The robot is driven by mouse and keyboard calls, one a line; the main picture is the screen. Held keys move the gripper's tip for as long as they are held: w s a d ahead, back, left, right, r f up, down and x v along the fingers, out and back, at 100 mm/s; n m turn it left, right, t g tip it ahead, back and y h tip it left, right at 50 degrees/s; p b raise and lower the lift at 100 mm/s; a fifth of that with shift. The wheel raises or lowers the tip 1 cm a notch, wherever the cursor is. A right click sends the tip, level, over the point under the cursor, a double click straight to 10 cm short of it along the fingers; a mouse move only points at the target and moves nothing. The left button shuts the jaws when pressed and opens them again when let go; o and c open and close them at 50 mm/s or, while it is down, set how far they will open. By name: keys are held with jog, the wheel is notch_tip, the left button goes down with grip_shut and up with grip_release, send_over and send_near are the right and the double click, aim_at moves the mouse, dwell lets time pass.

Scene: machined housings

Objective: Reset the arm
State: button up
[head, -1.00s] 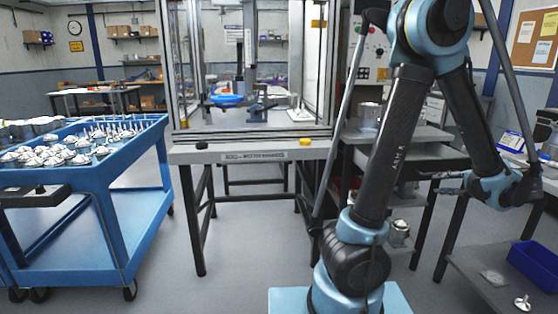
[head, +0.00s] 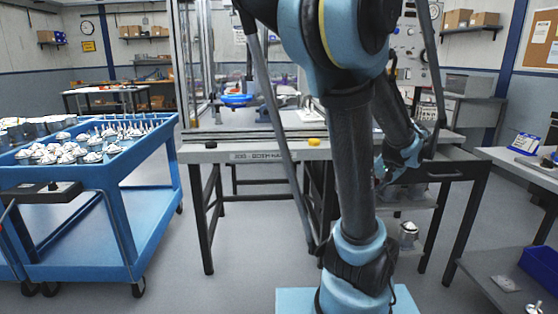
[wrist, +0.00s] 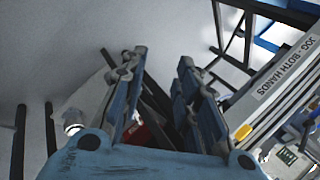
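My gripper (wrist: 163,57) shows in the wrist view with its two blue fingers apart and nothing held between them. In the head view my blue and black arm stands at centre right, its upper joint high in the picture. The far end of the arm is bent down behind the upright link, in front of the grey stand, and the fingers are mostly hidden there. The arm covers part of the machine enclosure and its bench front (head: 225,154).
A blue cart (head: 85,178) with several machined housings (head: 65,152) stands at the left. A housing (head: 408,231) sits on the stand's low shelf. A dark table with a blue bin (head: 540,268) is at lower right. Open floor lies between cart and arm.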

jog(key=s+a+f+n+g+h, duration=0.2)
jog(key=s+a+f+n+h, duration=0.2)
jog(key=s+a+f+n, duration=0.3)
jog(key=s+a+n, duration=0.1)
jog(key=s+a, duration=0.2)
jog(key=s, duration=0.3)
jog(key=shift+a+h, duration=0.2)
jog(key=shift+h, duration=0.2)
jog(key=shift+s+d, duration=0.1)
